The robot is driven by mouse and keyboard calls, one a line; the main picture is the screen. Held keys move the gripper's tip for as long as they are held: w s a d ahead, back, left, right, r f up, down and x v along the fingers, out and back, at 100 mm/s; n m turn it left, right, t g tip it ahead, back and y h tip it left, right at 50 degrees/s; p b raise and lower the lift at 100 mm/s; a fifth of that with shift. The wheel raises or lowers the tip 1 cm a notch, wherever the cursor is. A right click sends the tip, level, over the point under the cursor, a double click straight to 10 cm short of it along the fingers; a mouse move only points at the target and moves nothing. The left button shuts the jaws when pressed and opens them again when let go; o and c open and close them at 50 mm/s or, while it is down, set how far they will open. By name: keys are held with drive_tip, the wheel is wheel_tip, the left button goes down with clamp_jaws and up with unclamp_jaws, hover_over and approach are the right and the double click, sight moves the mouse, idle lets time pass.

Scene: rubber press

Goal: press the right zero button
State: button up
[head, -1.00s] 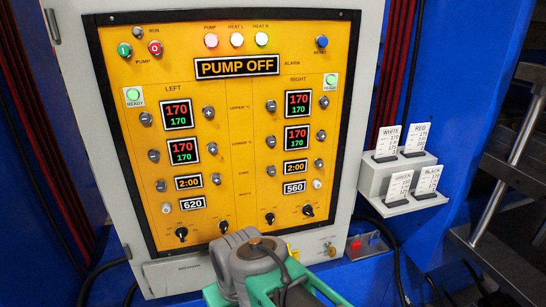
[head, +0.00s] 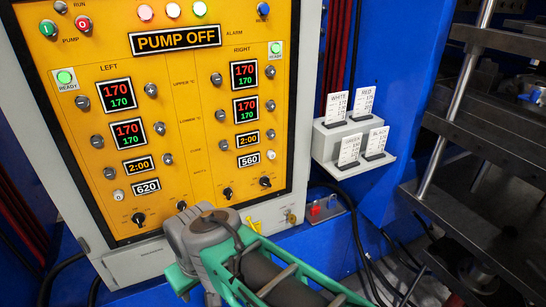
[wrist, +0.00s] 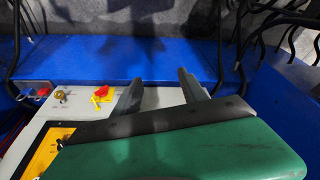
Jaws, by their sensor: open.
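The yellow control panel (head: 185,110) fills the left of the head view. On its right half, a small white round button (head: 271,155) sits just right of the "560" display (head: 249,160); I take it for the right zero button. A matching white button (head: 118,195) is left of the "620" display (head: 146,186). My gripper (wrist: 158,88) shows in the wrist view, its two fingers apart with nothing between them. It is outside the head view, where only my arm shows. In the wrist view only a corner of the yellow panel (wrist: 48,152) shows, and no white button.
A grey shelf (head: 338,135) with several label cards is mounted right of the cabinet. A red rotary switch (wrist: 101,92) and a brass fitting (wrist: 61,97) are near my fingers in the wrist view. Black cables hang beside the blue frame (wrist: 200,57). A metal press stands far right.

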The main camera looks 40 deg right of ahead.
clamp_jaws()
idle(0.3)
idle(1.1)
